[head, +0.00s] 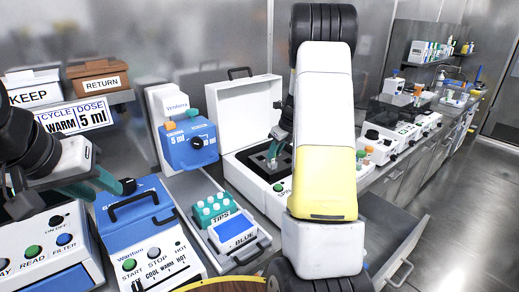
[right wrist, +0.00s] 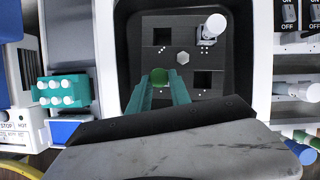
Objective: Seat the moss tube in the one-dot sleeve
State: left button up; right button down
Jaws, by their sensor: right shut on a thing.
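The moss tube (right wrist: 159,76) shows as a round green top between the teal fingertips of my right gripper (right wrist: 160,88), which is shut on it. It is over the lower left of a dark block (right wrist: 183,110) with square sleeves marked by small white dots. An empty upper left sleeve (right wrist: 162,36) and an empty lower right sleeve (right wrist: 203,79) show. A white-topped tube (right wrist: 215,25) stands at the upper right. The dots are too small to count surely. Whether the tube is inside a sleeve is hidden. My left gripper (head: 108,184) hangs at the left of the head view, its jaw gap unclear.
The block sits in an open white case (head: 243,111). A teal tip rack (head: 212,208) and a blue Wantoni machine (head: 140,222) stand to the left. A blue device (head: 190,147) stands behind. Loose coloured tubes (right wrist: 298,140) lie right of the case.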

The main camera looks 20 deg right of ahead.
jog(key=shift+f, duration=0.3)
jog(key=c, duration=1.2)
grip_release()
